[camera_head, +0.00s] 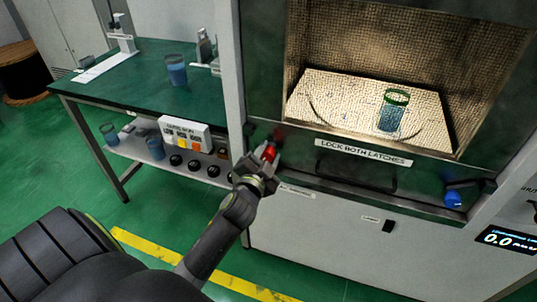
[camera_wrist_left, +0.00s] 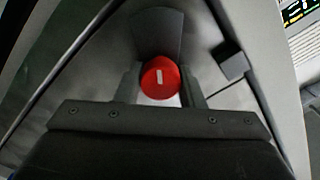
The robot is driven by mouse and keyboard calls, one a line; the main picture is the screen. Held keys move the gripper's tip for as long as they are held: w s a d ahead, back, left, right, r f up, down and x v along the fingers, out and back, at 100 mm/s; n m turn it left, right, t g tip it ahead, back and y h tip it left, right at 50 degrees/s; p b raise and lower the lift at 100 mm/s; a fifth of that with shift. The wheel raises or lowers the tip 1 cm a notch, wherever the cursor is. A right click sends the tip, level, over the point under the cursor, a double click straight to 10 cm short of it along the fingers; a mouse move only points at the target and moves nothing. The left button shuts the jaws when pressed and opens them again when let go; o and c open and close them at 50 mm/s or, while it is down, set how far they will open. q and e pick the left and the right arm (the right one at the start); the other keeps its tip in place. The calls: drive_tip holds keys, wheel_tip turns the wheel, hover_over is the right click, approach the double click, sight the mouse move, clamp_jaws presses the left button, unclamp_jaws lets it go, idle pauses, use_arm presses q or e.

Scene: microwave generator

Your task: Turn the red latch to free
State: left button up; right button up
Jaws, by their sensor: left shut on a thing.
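The red latch (camera_head: 269,152) is at the lower left corner of the microwave generator's door in the head view. In the left wrist view its round red knob (camera_wrist_left: 160,77) shows a white mark that stands nearly upright. My left gripper (camera_head: 262,160) is at the latch, shut on the red knob, with one finger on each side of it in the left wrist view (camera_wrist_left: 160,88). The latch's arm is mostly hidden behind my gripper in the head view. My right gripper is not in view.
A blue latch (camera_head: 453,198) is at the door's lower right. The door has a black handle (camera_head: 355,172) and a "LOCK BOTH LATCHES" label (camera_head: 363,153). A green-rimmed beaker (camera_head: 392,111) stands inside the chamber. A green-topped bench (camera_head: 140,78) is on the left.

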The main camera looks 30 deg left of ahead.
use_arm(q)
drive_tip(key=shift+s+a+f, duration=0.1)
drive_tip(key=shift+f, duration=0.3)
drive_tip(key=o, duration=0.9)
drive_tip(key=shift+c, duration=0.2)
drive_tip(key=shift+o, duration=0.6)
drive_tip(key=shift+r, duration=0.2)
drive_tip(key=p+v, duration=0.1)
drive_tip(key=v, duration=1.6)
drive_tip(key=shift+s, duration=0.15)
